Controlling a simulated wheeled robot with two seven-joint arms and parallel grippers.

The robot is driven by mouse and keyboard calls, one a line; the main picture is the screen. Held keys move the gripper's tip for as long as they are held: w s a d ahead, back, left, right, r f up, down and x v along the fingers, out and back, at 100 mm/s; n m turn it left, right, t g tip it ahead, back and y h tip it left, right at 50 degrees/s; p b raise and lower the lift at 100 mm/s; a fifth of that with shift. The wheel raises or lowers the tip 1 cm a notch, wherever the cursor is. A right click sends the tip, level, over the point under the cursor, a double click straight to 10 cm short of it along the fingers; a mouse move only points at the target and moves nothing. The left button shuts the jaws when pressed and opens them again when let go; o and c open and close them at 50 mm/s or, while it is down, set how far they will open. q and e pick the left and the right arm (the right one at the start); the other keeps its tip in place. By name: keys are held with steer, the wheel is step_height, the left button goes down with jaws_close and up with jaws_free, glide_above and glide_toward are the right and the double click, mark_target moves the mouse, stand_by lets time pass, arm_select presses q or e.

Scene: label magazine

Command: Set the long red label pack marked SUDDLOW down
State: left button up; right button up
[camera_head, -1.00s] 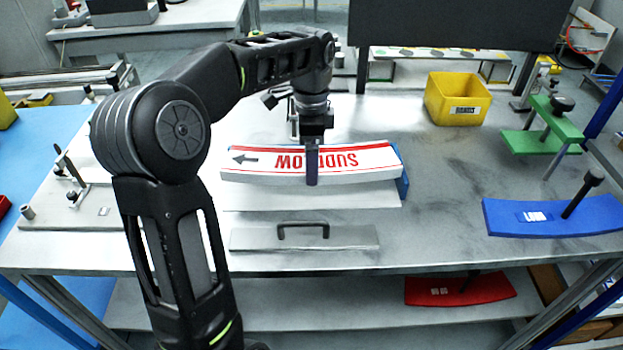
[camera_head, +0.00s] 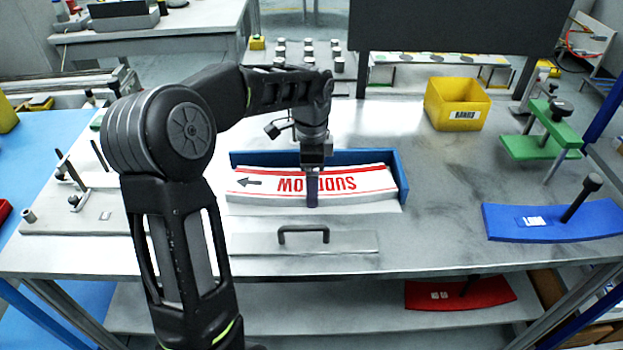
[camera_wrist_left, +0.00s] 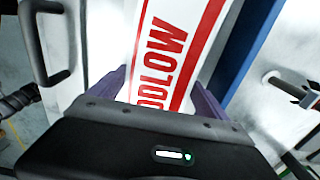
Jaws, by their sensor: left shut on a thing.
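The label pack (camera_head: 262,193) is a long, slightly curved white stack with red edge lines, red lettering that appears upside down in the head view, and a black arrow. It also shows in the wrist view (camera_wrist_left: 178,38). My left gripper (camera_head: 312,202) is shut on the pack around its middle, with purple fingers on both long sides. The pack lies level inside a blue angled fence (camera_head: 402,185), which runs behind it and along its right end. I cannot tell whether its underside touches the plate below. My right gripper is not in view.
A grey plate with a black handle (camera_head: 303,230) lies in front. A yellow bin (camera_head: 457,103), a green clamp block (camera_head: 543,143) and a blue curved piece with a post (camera_head: 552,220) stand to the right. A red piece (camera_head: 460,292) lies on the lower shelf.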

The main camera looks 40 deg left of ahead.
arm_select(q)
steer(key=o, duration=1.9)
steer(key=shift+f, duration=0.1)
step_height(320, 180, up, 12)
steer(key=p, duration=0.3)
steer(key=shift+r, duration=0.2)
